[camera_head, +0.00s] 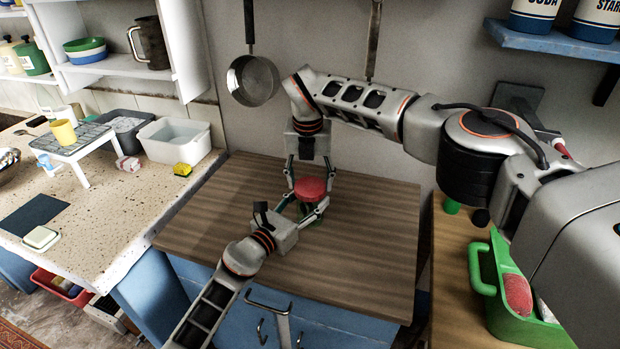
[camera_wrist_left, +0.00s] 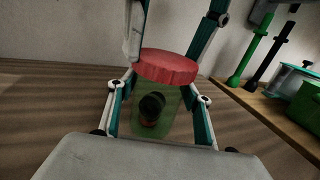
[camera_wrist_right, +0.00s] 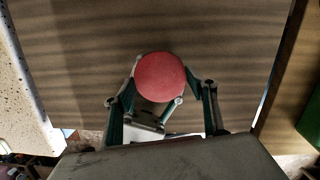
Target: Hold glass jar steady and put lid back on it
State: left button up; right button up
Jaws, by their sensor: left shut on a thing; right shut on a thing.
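The glass jar (camera_head: 306,214) stands upright on the brown wooden worktop; in the left wrist view the greenish jar (camera_wrist_left: 176,118) has a dark thing inside. My left gripper (camera_head: 309,208) is shut around the jar's sides. The red round lid (camera_head: 311,187) is level at the jar's mouth; it also shows in the left wrist view (camera_wrist_left: 166,67) and from above in the right wrist view (camera_wrist_right: 160,77). My right gripper (camera_head: 310,182) reaches down from above and is shut on the lid. Whether the lid is fully seated on the rim cannot be told.
The wooden worktop (camera_head: 350,265) is clear around the jar. A pan (camera_head: 252,82) hangs on the wall behind. A speckled counter (camera_head: 110,215) with a white tub (camera_head: 176,140) is at the left. A green caddy (camera_head: 520,315) stands at the right.

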jog(key=shift+f, duration=0.1)
pick_arm(q)
grip_shut()
pick_arm(e)
jog(key=m, duration=0.3)
jog(key=shift+a+h, duration=0.1)
jog(key=shift+h, duration=0.2)
jog(key=o, duration=0.7)
jog(key=shift+o, duration=0.2)
